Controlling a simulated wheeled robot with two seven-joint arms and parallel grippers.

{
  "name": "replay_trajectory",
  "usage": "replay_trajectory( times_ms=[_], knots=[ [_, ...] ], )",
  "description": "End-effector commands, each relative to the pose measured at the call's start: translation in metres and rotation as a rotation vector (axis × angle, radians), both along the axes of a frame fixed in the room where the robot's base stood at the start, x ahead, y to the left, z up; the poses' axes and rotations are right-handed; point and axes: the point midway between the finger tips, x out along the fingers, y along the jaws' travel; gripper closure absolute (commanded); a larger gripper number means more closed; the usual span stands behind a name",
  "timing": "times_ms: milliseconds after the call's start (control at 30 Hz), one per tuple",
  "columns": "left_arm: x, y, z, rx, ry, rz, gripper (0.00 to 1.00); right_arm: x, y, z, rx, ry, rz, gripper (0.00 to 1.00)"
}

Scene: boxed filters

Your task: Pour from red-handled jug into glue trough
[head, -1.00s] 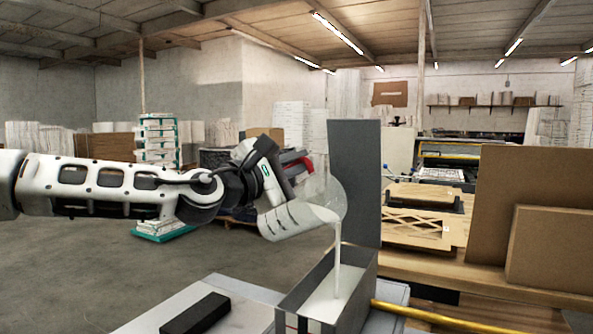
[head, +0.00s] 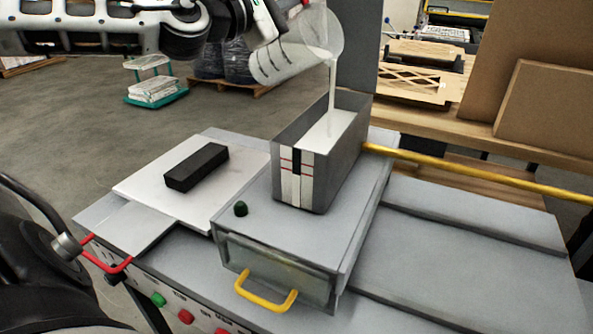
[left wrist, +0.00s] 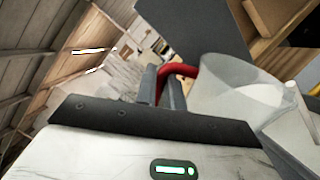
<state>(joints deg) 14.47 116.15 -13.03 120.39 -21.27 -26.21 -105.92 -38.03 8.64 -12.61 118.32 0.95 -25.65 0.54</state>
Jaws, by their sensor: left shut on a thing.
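The clear jug (head: 327,32) is tilted with its mouth toward the right, white liquid in its lower part. A white stream (head: 332,85) falls from its lip into the grey glue trough (head: 345,165), where white liquid covers the inside. The trough's front has a pale panel with a dark slot and red lines. My left gripper, at the top of the head view, is shut on the jug's red handle (left wrist: 180,70); its fingers (left wrist: 172,88) show in the left wrist view beside the clear jug body (left wrist: 238,95). My right gripper is not in view.
The trough stands on a grey machine (head: 440,235) with a yellow-handled drawer (head: 275,268). A black block (head: 197,167) lies on a white plate left of it. A yellow bar (head: 470,174) runs right from the trough. A wooden bench with boards (head: 550,110) stands behind.

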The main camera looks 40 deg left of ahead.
Motion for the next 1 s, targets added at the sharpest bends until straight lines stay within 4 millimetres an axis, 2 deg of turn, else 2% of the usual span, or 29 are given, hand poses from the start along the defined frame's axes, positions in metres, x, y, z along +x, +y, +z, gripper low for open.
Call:
replay_trajectory(
  times_ms=[1000],
  knots=[
    [-0.0008, -0.0039, -0.0014, 0.046, -0.012, 0.002, 1.0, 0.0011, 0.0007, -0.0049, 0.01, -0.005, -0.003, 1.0]
  ],
)
